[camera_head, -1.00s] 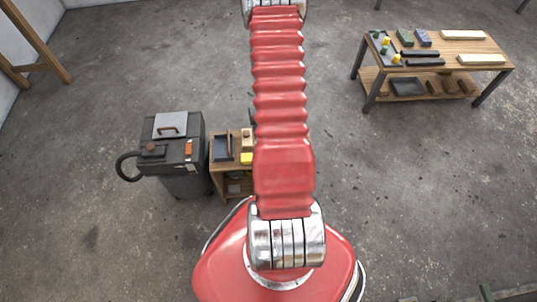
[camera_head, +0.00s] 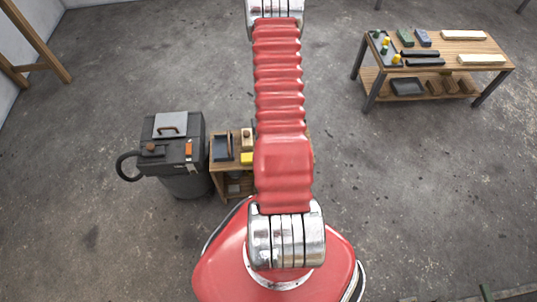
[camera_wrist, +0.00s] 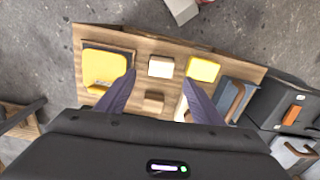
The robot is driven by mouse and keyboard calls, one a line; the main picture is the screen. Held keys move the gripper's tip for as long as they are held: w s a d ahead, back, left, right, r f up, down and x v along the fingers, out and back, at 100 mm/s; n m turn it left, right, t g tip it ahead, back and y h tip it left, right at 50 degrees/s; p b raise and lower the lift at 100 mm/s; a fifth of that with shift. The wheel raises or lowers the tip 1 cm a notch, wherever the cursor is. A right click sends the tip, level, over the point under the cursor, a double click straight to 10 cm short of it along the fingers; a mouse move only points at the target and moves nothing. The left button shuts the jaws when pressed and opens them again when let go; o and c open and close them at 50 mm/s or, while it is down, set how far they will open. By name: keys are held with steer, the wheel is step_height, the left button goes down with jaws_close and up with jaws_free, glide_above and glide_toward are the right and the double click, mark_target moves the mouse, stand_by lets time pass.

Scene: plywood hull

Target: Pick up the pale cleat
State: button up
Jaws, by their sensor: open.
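A small cream block (camera_wrist: 160,66), which looks like the pale cleat, lies on a small wooden bench (camera_wrist: 225,73) in the wrist view. My gripper (camera_wrist: 159,77) is open and empty above the bench, its two dark fingers apart. The cream block shows between and just beyond the fingertips. A tan wooden block (camera_wrist: 153,102) shows between the fingers, nearer the palm. I cannot tell the height of the fingers above the bench. In the head view my red arm hides part of the bench (camera_head: 218,172), and neither the gripper nor the cream block shows.
A yellow block (camera_wrist: 203,70) lies right of the cream block. A yellow-lined tray (camera_wrist: 103,66) is left of the left finger, and a dark tray (camera_wrist: 236,95) is at right. A grey bin (camera_head: 184,178) stands beside the bench. A larger workbench (camera_head: 455,47) stands far right, with open floor between.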

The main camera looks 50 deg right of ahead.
steer(key=shift+f, duration=1.8)
steer(key=shift+w+f, duration=0.1)
steer(key=shift+f, duration=2.5)
steer(key=c, duration=1.1)
steer(key=shift+r, duration=0.1)
steer(key=shift+r, duration=4.95)
